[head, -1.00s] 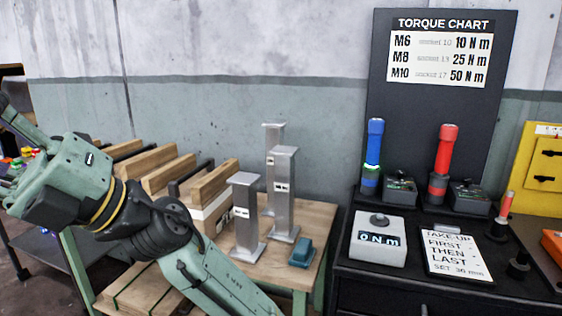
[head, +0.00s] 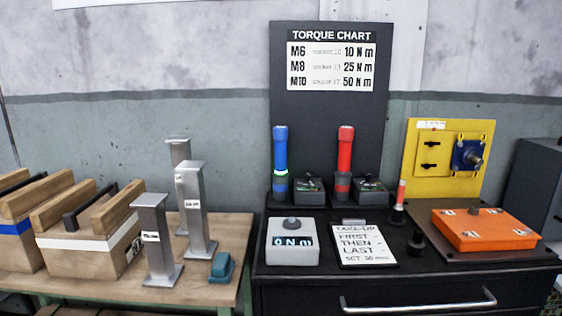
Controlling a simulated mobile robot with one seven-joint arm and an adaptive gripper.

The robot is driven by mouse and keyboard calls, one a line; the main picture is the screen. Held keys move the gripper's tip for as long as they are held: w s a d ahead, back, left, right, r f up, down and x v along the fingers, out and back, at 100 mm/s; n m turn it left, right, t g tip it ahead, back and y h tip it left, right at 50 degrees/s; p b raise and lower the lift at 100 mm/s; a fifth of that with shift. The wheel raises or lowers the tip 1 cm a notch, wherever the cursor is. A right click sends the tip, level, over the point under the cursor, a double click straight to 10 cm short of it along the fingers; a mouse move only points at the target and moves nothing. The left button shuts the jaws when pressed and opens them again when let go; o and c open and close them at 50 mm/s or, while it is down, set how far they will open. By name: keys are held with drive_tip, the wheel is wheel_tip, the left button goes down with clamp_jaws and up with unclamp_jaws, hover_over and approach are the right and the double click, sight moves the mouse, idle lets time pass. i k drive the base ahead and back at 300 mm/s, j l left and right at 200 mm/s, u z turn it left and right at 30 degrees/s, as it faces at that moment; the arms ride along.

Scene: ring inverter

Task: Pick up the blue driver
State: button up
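The blue driver (head: 280,160) stands upright at the back left of the black cabinet top, in front of the torque chart board. A small dark box sits beside each driver. My gripper is not in the head view now, so its state does not show.
An orange box (head: 485,229) and yellow panel (head: 450,150) stand to the right. Metal posts (head: 158,240) and wooden crates (head: 90,243) fill the left bench.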

sight(280, 132)
drive_tip(key=i+l+z, duration=0.2)
drive_tip(key=i+l, duration=0.15)
drive_tip(key=l, duration=0.2)
drive_tip(key=i+l+z, duration=0.25)
drive_tip(key=l, duration=0.25)
drive_tip(key=u, duration=0.15)
drive_tip(key=i+u, duration=0.1)
drive_tip(key=u, duration=0.2)
drive_tip(key=i+u, duration=0.1)
drive_tip(key=i, duration=0.6)
